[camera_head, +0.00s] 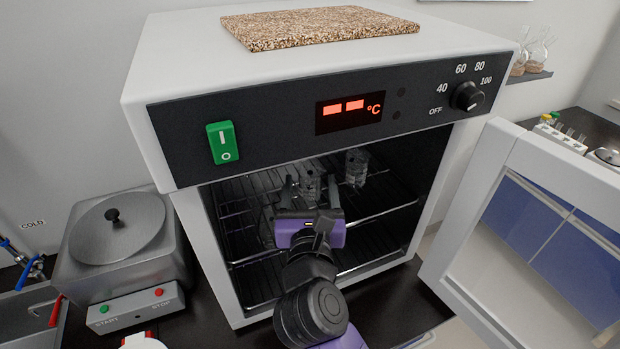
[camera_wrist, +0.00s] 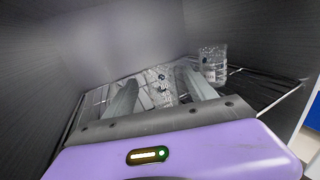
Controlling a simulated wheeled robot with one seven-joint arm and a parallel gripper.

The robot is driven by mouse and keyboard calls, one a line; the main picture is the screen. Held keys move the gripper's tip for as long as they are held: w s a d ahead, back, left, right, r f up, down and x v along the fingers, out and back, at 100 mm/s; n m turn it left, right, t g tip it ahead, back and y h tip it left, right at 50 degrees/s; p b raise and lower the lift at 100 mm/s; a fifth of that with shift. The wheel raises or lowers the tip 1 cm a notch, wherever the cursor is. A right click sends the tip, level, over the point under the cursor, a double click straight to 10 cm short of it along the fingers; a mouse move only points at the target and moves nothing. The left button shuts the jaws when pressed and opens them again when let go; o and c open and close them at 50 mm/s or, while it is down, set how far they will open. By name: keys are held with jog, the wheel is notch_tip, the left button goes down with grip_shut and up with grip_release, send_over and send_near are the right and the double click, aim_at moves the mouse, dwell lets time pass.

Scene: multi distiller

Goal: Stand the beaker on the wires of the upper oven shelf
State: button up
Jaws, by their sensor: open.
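A clear glass beaker (camera_head: 311,184) is inside the open oven at the level of the upper wire shelf (camera_head: 395,209). My gripper (camera_head: 312,190) reaches in through the oven's front, with its fingers open on either side of this beaker. In the wrist view the beaker (camera_wrist: 162,90) shows between the two spread fingers, low against the shelf wires (camera_wrist: 250,92). It looks upright, but its base is partly hidden, so I cannot tell for sure that it rests on the wires. A second clear beaker (camera_head: 356,168) stands to the right on the same shelf, also in the wrist view (camera_wrist: 213,64).
The oven door (camera_head: 540,215) stands open to the right. The oven's side walls are close around my arm, and a lower wire shelf (camera_head: 375,258) lies below. A metal bath (camera_head: 120,245) with a lid stands left of the oven. A speckled board (camera_head: 320,27) lies on top.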

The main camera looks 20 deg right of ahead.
jog(key=b+v, duration=0.1)
jog(key=v, duration=0.7)
jog(key=shift+s, duration=0.3)
jog(key=shift+a, duration=0.1)
jog(key=s+d+n+t+h, duration=0.1)
jog(key=s+d+n+t, duration=0.1)
jog(key=s+d+n, duration=0.35)
jog(key=s+d+n+t+h, duration=0.1)
jog(key=s+d+n, duration=0.2)
jog(key=s+n, duration=0.6)
jog(key=s+a+f+n+g+y, duration=0.2)
jog(key=s+f+n+y, duration=0.2)
jog(key=s+n, duration=0.5)
jog(key=s+a+f+n+g+y, duration=0.2)
jog(key=s+f+n, duration=0.6)
jog(key=n, duration=0.9)
jog(key=s+y, duration=0.1)
jog(key=y, duration=0.1)
jog(key=shift+g+y, duration=0.4)
